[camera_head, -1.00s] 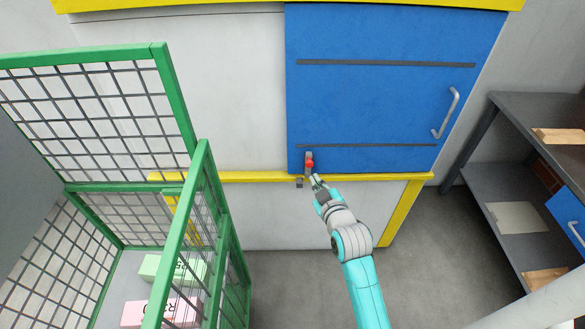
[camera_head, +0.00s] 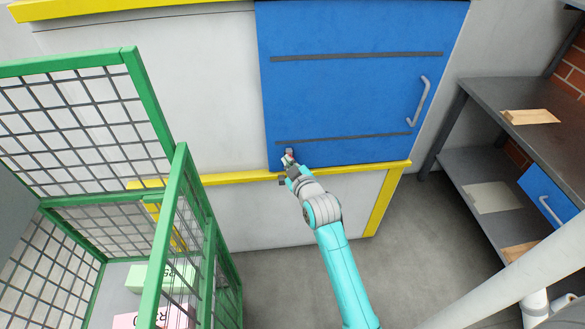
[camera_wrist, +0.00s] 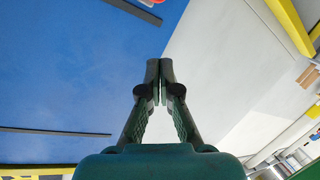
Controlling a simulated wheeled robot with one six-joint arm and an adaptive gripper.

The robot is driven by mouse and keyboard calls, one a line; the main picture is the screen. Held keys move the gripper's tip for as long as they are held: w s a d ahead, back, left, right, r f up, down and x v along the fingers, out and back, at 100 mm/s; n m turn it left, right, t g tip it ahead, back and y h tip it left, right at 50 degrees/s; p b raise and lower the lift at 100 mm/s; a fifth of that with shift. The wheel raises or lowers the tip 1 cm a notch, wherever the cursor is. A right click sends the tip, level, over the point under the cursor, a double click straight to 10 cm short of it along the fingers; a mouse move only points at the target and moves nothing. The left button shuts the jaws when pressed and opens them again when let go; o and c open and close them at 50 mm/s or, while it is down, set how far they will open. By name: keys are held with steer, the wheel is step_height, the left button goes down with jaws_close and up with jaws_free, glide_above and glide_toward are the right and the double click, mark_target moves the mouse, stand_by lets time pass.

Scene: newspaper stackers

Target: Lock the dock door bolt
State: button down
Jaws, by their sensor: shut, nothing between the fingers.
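The blue dock door (camera_head: 350,85) fills the upper middle of the head view, with two dark strips and a grey handle (camera_head: 419,102) on its right. The bolt's small grey plate (camera_head: 289,152) is at the door's lower left corner; its red knob is mostly hidden by my gripper. A small grey catch (camera_head: 281,178) sits below it at the yellow rail. My gripper (camera_head: 289,161) is in front of the bolt; I cannot tell whether it touches.
A green mesh cage (camera_head: 178,190) with boxes (camera_head: 160,277) inside stands at the left. The yellow rail (camera_head: 235,178) runs beneath the door. A dark shelf bench (camera_head: 455,140) stands at the right. The grey floor (camera_head: 270,285) between them is clear.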

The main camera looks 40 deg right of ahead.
steer(key=w+d+f, duration=0.3)
steer(key=w+f, duration=0.1)
steer(key=shift+d+f, duration=0.25)
steer(key=shift+f, duration=0.05)
steer(key=shift+f, duration=2.45)
